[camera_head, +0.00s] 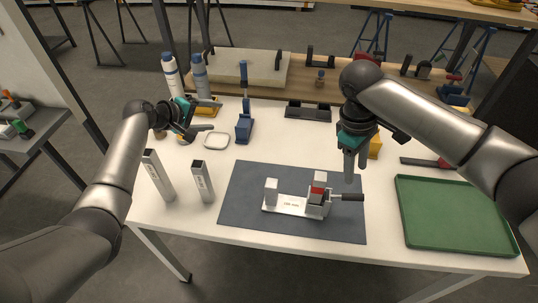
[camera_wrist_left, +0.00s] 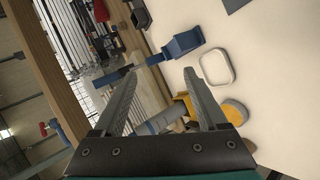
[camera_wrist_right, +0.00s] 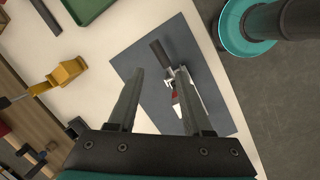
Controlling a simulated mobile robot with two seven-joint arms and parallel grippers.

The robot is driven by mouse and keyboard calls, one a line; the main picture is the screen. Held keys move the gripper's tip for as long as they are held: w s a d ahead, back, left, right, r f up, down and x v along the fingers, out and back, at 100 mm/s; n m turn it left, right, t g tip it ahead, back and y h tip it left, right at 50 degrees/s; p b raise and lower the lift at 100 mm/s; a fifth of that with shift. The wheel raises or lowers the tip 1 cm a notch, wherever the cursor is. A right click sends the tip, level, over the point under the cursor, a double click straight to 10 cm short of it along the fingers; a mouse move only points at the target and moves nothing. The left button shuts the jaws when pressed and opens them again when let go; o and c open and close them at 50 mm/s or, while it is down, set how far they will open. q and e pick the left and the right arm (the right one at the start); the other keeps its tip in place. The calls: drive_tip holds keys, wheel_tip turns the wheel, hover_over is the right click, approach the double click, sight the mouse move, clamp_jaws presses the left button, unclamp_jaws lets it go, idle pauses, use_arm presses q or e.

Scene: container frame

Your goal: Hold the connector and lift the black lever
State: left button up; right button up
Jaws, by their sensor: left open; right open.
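The connector (camera_head: 291,206) is a pale metal fixture with an upright block at each end, on the dark mat (camera_head: 243,226). A red part shows on its right block. The black lever (camera_head: 347,197) sticks out level to the right from that block. My right gripper (camera_head: 349,180) is open and empty, pointing down just above the lever's end. My left gripper (camera_head: 200,131) is open and empty at the table's left back, well away from the connector.
Two upright metal profiles (camera_head: 203,182) stand left of the mat. A green tray (camera_head: 452,212) lies at the right. Bottles (camera_head: 171,75), a blue tool (camera_head: 244,120) and a white ring (camera_head: 216,141) are near the left gripper. The mat's front is clear.

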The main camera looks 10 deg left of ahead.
use_arm(q)
drive_tip(key=s+d+m+g+h, duration=0.1)
drive_tip(key=s+d+m+g, duration=0.15)
drive_tip(key=d, duration=0.45)
drive_tip(key=s+d+m+g, duration=0.1)
drive_tip(key=d+m+g, duration=0.15)
drive_tip(key=d, duration=0.45)
drive_tip(key=m+g+y, duration=0.5)
drive_tip(key=m, duration=0.1)
hover_over(272, 193)
drive_tip(key=w, duration=0.3)
drive_tip(key=shift+s+a+r, duration=0.15)
drive_tip(key=shift+r, duration=0.3)
drive_tip(key=shift+s+r+m+y, duration=0.3)
drive_tip(key=shift+s+r+y, duration=0.1)
drive_tip(key=shift+s, duration=0.05)
drive_tip(key=shift+s+f, duration=0.15)
drive_tip(key=shift+f, duration=0.3)
wheel_tip(272, 193, down, 14)
drive_tip(key=shift+f, duration=0.1)
drive_tip(key=shift+c, duration=0.2)
clamp_jaws()
